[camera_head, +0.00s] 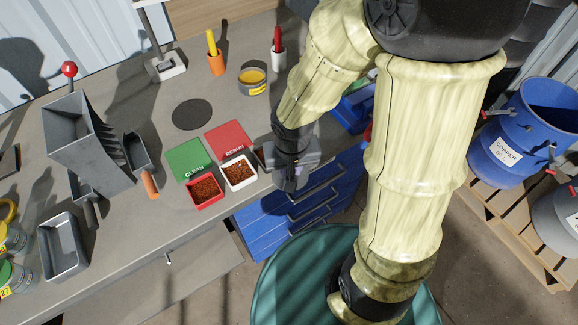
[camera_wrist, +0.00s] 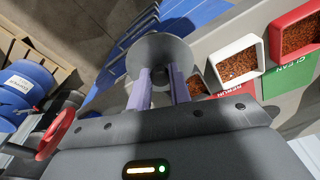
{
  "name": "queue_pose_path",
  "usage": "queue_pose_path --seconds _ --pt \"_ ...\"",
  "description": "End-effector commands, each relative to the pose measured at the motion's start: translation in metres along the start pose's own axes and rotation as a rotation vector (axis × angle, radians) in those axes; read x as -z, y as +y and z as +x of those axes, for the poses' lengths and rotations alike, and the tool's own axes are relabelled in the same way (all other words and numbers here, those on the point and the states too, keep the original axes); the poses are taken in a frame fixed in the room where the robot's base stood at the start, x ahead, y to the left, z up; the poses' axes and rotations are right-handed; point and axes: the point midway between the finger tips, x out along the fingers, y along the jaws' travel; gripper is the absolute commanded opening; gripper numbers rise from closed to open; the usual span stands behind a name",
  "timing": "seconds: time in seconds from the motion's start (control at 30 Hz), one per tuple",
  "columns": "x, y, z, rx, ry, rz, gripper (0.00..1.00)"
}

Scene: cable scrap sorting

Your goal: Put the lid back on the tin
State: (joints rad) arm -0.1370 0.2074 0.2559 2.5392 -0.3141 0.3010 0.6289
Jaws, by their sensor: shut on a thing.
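A grey round lid (camera_wrist: 158,50) with a dark knob shows in the wrist view. My gripper (camera_wrist: 161,78) is shut on it, with one pale finger on each side of the knob. In the head view my gripper (camera_head: 289,170) is at the bench's front edge, right of the white tray, above the blue drawers. The lid is a small dark shape there, mostly hidden.
A white tray (camera_head: 228,174) and a red tray (camera_head: 207,204) hold brown granules, beside the red REMUN-like mat (camera_head: 229,138) and green CLEAN mat (camera_head: 187,158). A dark round mat (camera_head: 192,114) lies bare. A grey machine (camera_head: 80,140) stands left.

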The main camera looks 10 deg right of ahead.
Motion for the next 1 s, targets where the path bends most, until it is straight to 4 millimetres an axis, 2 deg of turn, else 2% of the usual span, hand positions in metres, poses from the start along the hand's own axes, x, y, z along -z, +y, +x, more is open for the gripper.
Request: queue_pose_path --seconds 0.23,0.37,0.67,1.0 --pt "0.004 0.003 -0.003 0.001 -0.001 0.009 0.00" --pt "0.016 0.004 -0.011 0.008 -0.004 0.015 0.00" --pt "0.069 0.016 -0.028 0.029 -0.010 0.032 0.00" --pt "0.120 0.052 -0.029 0.026 -0.008 0.055 0.00"
